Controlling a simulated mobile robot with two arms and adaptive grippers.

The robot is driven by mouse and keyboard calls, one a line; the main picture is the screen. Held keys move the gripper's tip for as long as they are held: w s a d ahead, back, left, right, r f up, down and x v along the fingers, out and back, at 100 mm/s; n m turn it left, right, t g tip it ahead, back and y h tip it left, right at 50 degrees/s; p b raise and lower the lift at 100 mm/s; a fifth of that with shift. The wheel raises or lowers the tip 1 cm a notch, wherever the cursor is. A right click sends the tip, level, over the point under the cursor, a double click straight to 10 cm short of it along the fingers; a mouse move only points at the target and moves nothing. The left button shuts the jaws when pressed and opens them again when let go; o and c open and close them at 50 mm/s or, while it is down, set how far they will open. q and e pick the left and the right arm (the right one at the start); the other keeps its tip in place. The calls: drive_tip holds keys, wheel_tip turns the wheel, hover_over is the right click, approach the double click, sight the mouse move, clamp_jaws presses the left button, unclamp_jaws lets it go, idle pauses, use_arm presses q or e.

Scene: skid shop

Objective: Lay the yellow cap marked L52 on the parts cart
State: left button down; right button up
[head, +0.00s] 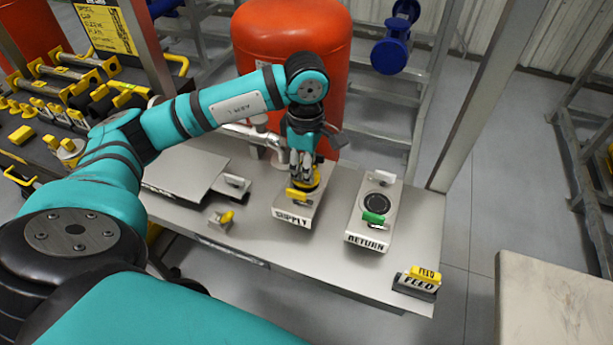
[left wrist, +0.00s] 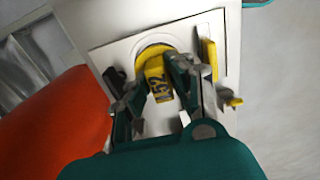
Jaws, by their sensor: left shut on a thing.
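My left gripper (head: 303,168) points down over the block labelled SUPPLY (head: 291,215) and is shut on a yellow cap (head: 310,182). In the left wrist view the cap (left wrist: 156,70) sits between the fingers, with "52" readable on its tab. The cap is over the block's round seat; I cannot tell if it touches it. The parts cart appears to be the dark cart (head: 38,158) at the left, with yellow-capped parts on it, partly hidden by my left arm. My right gripper is not in view.
The grey bench holds a RETURN block (head: 376,215) with a green lever, a FEED sign (head: 419,282) and a small yellow-handled part (head: 222,219). A red tank (head: 291,50) stands behind. A steel post (head: 480,95) rises at the bench's right end.

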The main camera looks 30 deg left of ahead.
use_arm(q)
drive_tip(key=shift+r+p, duration=1.45)
drive_tip(key=shift+r, duration=1.4)
